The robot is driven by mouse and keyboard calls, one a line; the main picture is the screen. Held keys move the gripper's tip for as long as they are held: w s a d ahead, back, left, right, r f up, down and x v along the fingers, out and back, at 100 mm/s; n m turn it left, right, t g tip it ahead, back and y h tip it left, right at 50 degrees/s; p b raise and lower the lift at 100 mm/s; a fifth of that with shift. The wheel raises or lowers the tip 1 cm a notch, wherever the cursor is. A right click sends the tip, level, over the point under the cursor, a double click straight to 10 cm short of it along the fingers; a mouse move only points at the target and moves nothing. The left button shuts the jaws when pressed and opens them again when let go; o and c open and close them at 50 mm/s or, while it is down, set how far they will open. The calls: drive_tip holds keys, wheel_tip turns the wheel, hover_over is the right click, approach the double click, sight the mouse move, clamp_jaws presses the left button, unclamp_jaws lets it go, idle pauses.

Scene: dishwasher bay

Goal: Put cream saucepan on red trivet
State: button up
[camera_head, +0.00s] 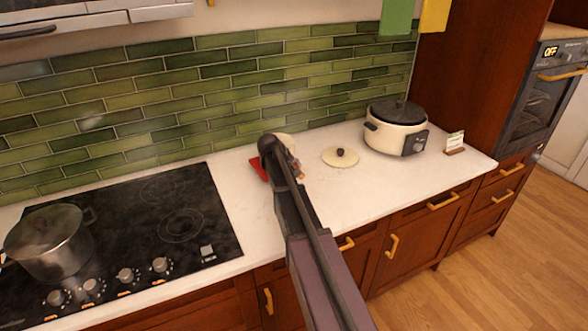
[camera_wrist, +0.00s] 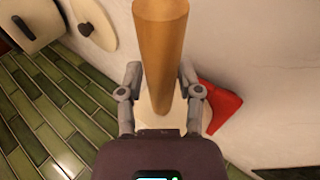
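The cream saucepan (camera_head: 286,139) is mostly hidden behind my arm in the head view; only a bit of its pale body shows. Its wooden handle (camera_wrist: 160,45) runs up the middle of the wrist view. My gripper (camera_wrist: 161,72) has a finger on each side of this handle, apparently against it. The pan's pale body shows partly behind the fingers. Whether the pan rests on the counter or is slightly raised cannot be told. The red trivet (camera_head: 258,169) lies just left of my gripper on the counter; it is right of the fingers in the wrist view (camera_wrist: 220,105), partly covered.
A cream lid (camera_head: 340,158) lies right of my gripper, with a cream cooker (camera_head: 395,135) and a small sign (camera_head: 455,142) beyond. The black cooktop (camera_head: 170,215) with a steel pot (camera_head: 50,245) is at left. A green tiled wall (camera_head: 210,85) stands behind.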

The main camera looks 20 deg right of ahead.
drive_tip(key=shift+o, duration=0.6)
drive_tip(key=shift+w, duration=0.1)
drive_tip(key=p+v, duration=0.9)
drive_tip(key=v, duration=0.3)
drive_tip(key=shift+p, duration=0.3)
idle(0.5)
drive_tip(key=s+a+f+g+y, duration=0.1)
drive_tip(key=s+a+y, duration=0.1)
drive_tip(key=s+a, duration=0.3)
drive_tip(key=s+a+f+m+y, duration=0.1)
drive_tip(key=s+a, duration=0.4)
drive_tip(key=s, duration=0.8)
drive_tip(key=s+a+f+m+g+y, duration=0.1)
drive_tip(key=s+a+y, duration=0.3)
drive_tip(key=s, duration=0.6)
drive_tip(key=shift+a+f+g, duration=0.3)
drive_tip(key=shift+a+f, duration=0.1)
drive_tip(key=shift+a, duration=0.1)
